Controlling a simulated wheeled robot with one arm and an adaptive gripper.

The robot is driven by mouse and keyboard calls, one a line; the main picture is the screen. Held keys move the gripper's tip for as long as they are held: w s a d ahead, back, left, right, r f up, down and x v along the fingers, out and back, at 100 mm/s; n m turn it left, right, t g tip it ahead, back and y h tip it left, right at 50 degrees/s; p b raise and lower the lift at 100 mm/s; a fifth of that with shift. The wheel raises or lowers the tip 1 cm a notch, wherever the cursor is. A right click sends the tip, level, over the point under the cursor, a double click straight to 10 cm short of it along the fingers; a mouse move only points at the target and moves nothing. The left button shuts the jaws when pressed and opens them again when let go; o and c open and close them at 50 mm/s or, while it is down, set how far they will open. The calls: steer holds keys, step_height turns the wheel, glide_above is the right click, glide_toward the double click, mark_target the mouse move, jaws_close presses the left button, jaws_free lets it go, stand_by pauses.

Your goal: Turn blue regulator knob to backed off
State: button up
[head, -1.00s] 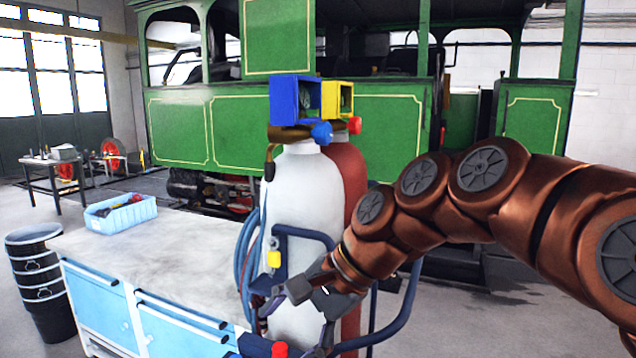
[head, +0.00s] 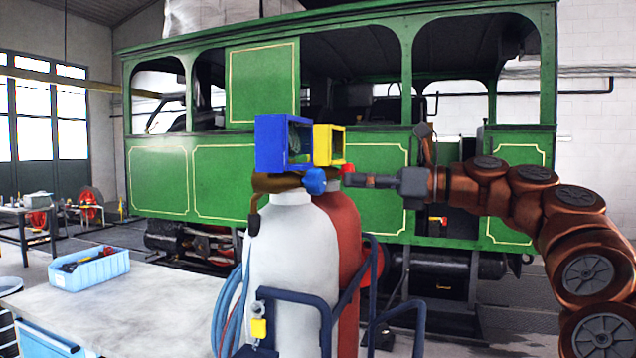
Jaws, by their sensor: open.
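The blue regulator knob (head: 316,181) sits on the brass regulator (head: 275,182) atop the white cylinder (head: 290,250), below the blue box-shaped guard (head: 272,143). The red knob (head: 347,169) is just right of it, on the red cylinder (head: 345,215), below the yellow guard (head: 323,145). My gripper (head: 385,156) is open and empty, to the right of both knobs. One dark finger points left, its tip in line with the red knob's lower edge and a short way right of the blue knob. I cannot tell the depth gap or knob setting.
The cylinders stand in a dark blue trolley frame (head: 295,296) with hoses on its left. A workbench (head: 130,300) with a blue bin (head: 90,268) is at left. The green tram (head: 160,180) stands behind. Space right of the cylinders holds my arm.

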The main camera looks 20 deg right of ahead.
mark_target(322, 179)
steer(key=p+x, duration=0.1)
steer(key=x, duration=0.7)
steer(key=shift+a, duration=0.1)
steer(key=c, duration=1.2)
